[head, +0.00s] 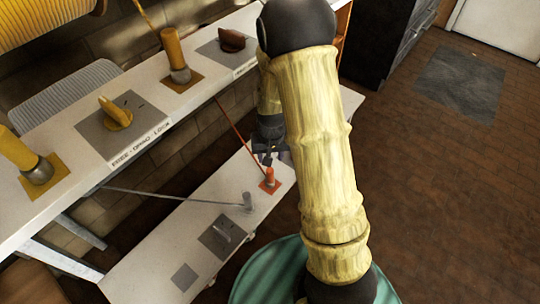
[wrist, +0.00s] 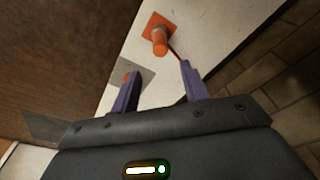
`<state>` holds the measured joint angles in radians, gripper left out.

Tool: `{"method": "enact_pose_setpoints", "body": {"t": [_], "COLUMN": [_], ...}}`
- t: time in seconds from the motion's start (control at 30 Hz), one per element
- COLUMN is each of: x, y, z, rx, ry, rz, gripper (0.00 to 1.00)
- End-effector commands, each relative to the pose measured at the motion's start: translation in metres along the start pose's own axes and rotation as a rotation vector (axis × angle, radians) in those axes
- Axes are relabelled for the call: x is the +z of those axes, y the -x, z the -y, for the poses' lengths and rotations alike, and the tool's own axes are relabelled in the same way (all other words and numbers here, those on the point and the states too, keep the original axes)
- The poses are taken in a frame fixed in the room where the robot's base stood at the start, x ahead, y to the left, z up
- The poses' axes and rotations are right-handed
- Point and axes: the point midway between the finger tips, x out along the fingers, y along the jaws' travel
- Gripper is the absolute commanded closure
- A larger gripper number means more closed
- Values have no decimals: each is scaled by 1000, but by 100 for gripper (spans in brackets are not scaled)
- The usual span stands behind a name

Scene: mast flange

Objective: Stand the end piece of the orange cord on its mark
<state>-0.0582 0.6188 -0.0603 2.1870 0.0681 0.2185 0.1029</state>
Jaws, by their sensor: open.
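The orange cord (head: 232,122) runs from the upper bench down to its orange end piece (head: 269,176). The end piece looks upright on the orange square mark (head: 264,186) near the far end of the low white bench. In the wrist view, the end piece (wrist: 159,40) also stands over the orange mark (wrist: 153,22), beyond my fingertips. My gripper (head: 264,150) is open, close to the end piece and apart from it. In the wrist view, nothing shows between its fingers (wrist: 158,78). My arm hides part of the gripper in the head view.
The upper bench (head: 75,195) carries several yellow and red-brown fittings. Open floor (head: 435,190) lies to the right.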

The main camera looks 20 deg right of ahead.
Motion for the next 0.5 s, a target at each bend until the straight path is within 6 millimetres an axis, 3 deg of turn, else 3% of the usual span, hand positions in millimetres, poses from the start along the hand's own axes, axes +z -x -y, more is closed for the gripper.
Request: {"method": "enact_pose_setpoints", "body": {"t": [0.33, 0.5], "x": [1, 11], "y": [4, 34], "z": [0, -2], "rx": [-2, -12], "ry": [2, 22], "rz": [-3, -22], "gripper": [55, 55]}}
